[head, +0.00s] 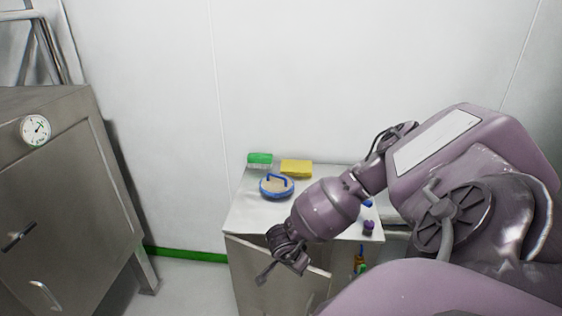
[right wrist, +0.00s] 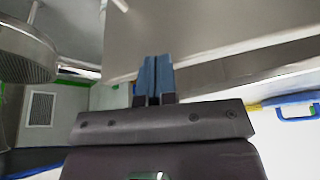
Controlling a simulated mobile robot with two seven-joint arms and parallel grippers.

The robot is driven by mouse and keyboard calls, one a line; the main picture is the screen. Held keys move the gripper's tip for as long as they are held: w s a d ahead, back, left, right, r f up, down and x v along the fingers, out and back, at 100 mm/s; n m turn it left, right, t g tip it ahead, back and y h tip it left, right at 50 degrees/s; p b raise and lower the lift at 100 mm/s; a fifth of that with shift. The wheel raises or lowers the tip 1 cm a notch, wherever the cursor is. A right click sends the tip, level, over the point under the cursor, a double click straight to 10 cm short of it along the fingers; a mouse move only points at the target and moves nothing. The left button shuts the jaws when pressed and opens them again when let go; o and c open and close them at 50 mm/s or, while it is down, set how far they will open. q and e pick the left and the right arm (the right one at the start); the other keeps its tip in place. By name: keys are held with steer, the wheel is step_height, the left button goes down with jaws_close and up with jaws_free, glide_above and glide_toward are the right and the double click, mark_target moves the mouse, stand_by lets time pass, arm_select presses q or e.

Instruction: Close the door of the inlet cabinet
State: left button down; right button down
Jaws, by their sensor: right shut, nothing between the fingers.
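The low cabinet (head: 245,215) with a pale top stands against the wall in the middle of the head view. Its metal door (head: 308,284) stands partly open, swung out from the front on the left. Behind its right edge, small coloured items (head: 359,262) show inside. My right gripper (head: 264,276) is by the upper part of the door. In the right wrist view its blue fingertips (right wrist: 154,76) are together and empty, close to a pale panel edge (right wrist: 215,60); I cannot tell whether they touch it. My left gripper is not in view.
On the cabinet top are a green box (head: 260,159), a yellow block (head: 297,169), a round blue-handled item (head: 277,187) and a small purple item (head: 369,227). A steel unit (head: 60,190) with a gauge (head: 36,131) stands at left, with floor between.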

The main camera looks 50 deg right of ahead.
steer(key=shift+w+d+b, duration=0.1)
steer(key=shift+w+d, duration=0.15)
steer(key=shift+d, duration=0.65)
steer(key=shift+w+d+b, duration=0.1)
steer(key=shift+w+d, duration=0.15)
steer(key=shift+d, duration=0.7)
steer(key=shift+w+d+b, duration=0.1)
steer(key=shift+w+d, duration=0.15)
steer(key=shift+d, duration=0.65)
steer(key=shift+r, duration=0.1)
steer(key=v, duration=1)
steer(key=shift+r+p, duration=0.3)
steer(key=shift+p, duration=0.1)
steer(key=shift+a, duration=0.2)
